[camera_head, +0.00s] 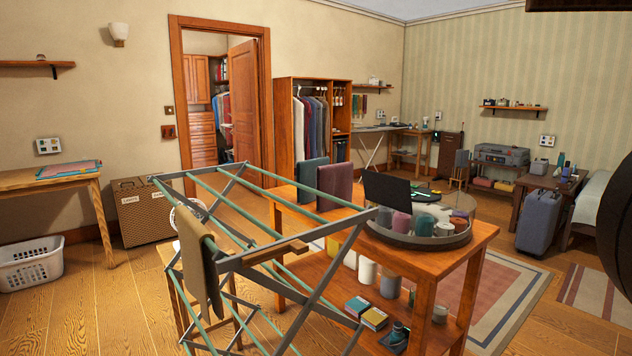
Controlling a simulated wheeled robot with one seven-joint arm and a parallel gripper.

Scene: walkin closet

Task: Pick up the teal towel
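Two teal things show on the wooden table, and I cannot tell for sure which is the towel. One is a rolled teal bundle (425,225) in a round, low-walled tray (400,241), beside a purple roll (402,223) and a pale roll (384,216). The other is a dark teal flat panel (311,176) standing upright at the table's far left, next to a maroon one (335,185). An olive-brown towel (200,268) hangs over the near left end of the drying rack. My gripper is not in view.
The grey and green drying rack (282,247) stands in front of the table's left side. A dark upright panel (387,190) stands behind the rolls. A white laundry basket (31,264) is at far left. Open floor lies left of the rack; rugs (488,297) lie to the right.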

